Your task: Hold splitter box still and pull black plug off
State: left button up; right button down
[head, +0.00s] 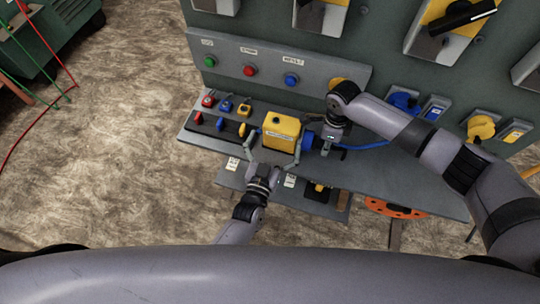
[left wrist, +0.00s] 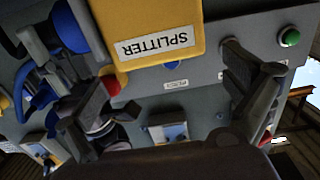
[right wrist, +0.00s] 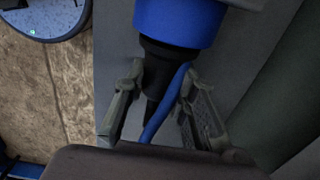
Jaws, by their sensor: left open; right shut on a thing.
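The yellow splitter box (head: 281,131) stands on the grey shelf, its SPLITTER label plain in the left wrist view (left wrist: 150,25). My left gripper (head: 275,142) is open, its fingers on either side of the box; contact is unclear. A blue socket (head: 308,140) sticks out of the box's right side. The black plug (right wrist: 166,55) meets this blue socket (right wrist: 178,22) in the right wrist view, with no clear gap between them. A blue cable (right wrist: 165,105) runs from the plug. My right gripper (head: 328,143) is shut on the plug, largely hiding it in the head view.
The grey shelf (head: 400,180) has free room to the right. Small coloured connectors (head: 220,122) sit left of the box. Green, red and blue buttons (head: 250,70) line the panel behind. Blue and yellow sockets (head: 403,101) are at right. An orange reel (head: 392,208) is below.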

aim_at(280, 131)
pick_arm(q)
jog(key=shift+x, duration=2.35)
jog(key=shift+c, duration=0.6)
jog(key=c, duration=1.3)
jog(key=shift+a, duration=0.1)
pick_arm(e)
jog(key=shift+s+d, duration=0.1)
jog(key=shift+d, duration=0.35)
jog(key=shift+d, duration=0.15)
jog(key=shift+s+d, duration=0.2)
jog(key=shift+d, duration=0.4)
jog(key=shift+s+d, duration=0.2)
jog(key=shift+d, duration=0.4)
